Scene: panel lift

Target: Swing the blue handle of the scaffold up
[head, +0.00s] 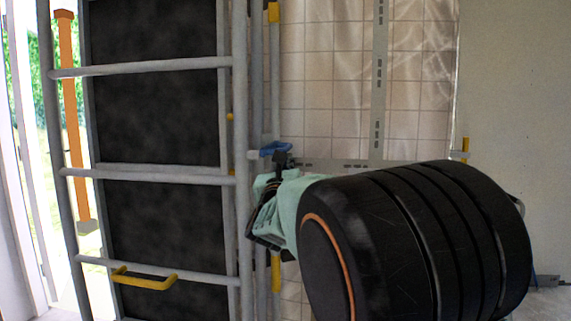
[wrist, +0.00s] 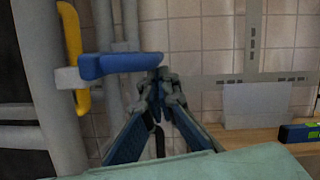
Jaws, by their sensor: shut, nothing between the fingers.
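The blue handle (head: 275,148) of the scaffold (head: 243,120) sticks out roughly level to the right from a grey upright. In the wrist view the blue handle (wrist: 125,65) lies nearly horizontal, its left end at a pale bracket. My gripper (head: 281,160) is just below the handle's free right end. In the wrist view the fingertips of my gripper (wrist: 163,75) are together and empty, right by that end. I cannot tell whether they touch it. My arm hides part of the scaffold's right side in the head view.
A yellow handle (wrist: 73,45) hangs by the blue one. Another yellow handle (head: 145,279) sits on the ladder frame at lower left. A tiled wall with slotted metal rails (head: 379,80) stands behind. A wooden surface with a blue level (wrist: 305,132) is at right.

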